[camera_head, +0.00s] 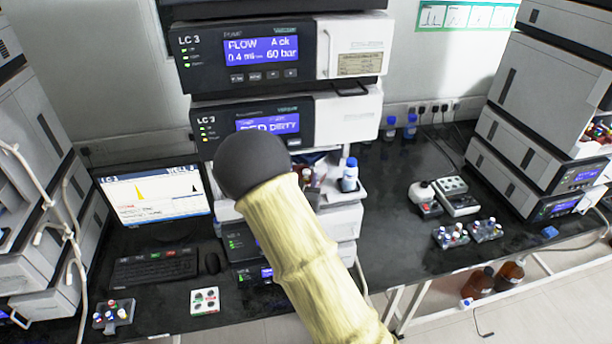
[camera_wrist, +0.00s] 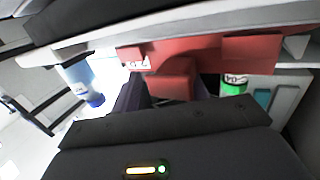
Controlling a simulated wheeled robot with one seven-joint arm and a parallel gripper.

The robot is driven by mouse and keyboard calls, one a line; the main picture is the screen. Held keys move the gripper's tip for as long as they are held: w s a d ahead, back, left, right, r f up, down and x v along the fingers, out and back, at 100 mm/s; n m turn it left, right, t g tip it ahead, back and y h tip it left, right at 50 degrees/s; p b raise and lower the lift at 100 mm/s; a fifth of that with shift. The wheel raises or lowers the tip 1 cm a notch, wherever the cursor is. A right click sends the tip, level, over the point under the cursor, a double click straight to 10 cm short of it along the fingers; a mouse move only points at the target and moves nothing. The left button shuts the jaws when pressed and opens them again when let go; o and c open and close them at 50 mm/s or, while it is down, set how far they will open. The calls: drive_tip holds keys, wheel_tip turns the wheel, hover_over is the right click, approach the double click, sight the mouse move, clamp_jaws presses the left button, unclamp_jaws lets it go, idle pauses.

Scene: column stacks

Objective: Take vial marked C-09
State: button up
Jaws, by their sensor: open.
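In the wrist view, a vial (camera_wrist: 234,84) with a green cap shows right of centre, with a pale label whose marking I cannot read surely. Red blocks (camera_wrist: 171,80) lie around the middle, and one carries a small white label. My gripper (camera_wrist: 170,92) is open; its dark fingers are partly hidden behind its own body, with red between them. The green-capped vial is off to the right, and I cannot tell its distance. I cannot identify C-09.
A blue-capped bottle (camera_head: 349,176) stands on the shelf right of my arm; it also shows in the wrist view (camera_wrist: 83,82). Vial racks (camera_head: 451,236) and a small device (camera_head: 457,197) are on the right bench.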

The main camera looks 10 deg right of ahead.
drive_tip(key=shift+s+a+r, duration=0.15)
drive_tip(key=shift+s, duration=0.3)
drive_tip(key=shift+w, duration=0.1)
drive_tip(key=shift+c, duration=0.5)
drive_tip(key=c, duration=0.8)
drive_tip(key=shift+r+b, duration=0.7)
drive_tip(key=shift+w+r+b, duration=0.1)
drive_tip(key=shift+r+b, duration=0.45)
drive_tip(key=shift+r, duration=0.4)
drive_tip(key=shift+f+b+v, duration=0.2)
drive_tip(key=shift+b+v, duration=2.15)
drive_tip(key=shift+v, duration=2.2)
drive_tip(key=shift+f+b+v, duration=0.2)
drive_tip(key=shift+b+v, duration=2.15)
drive_tip(key=shift+v, duration=2.15)
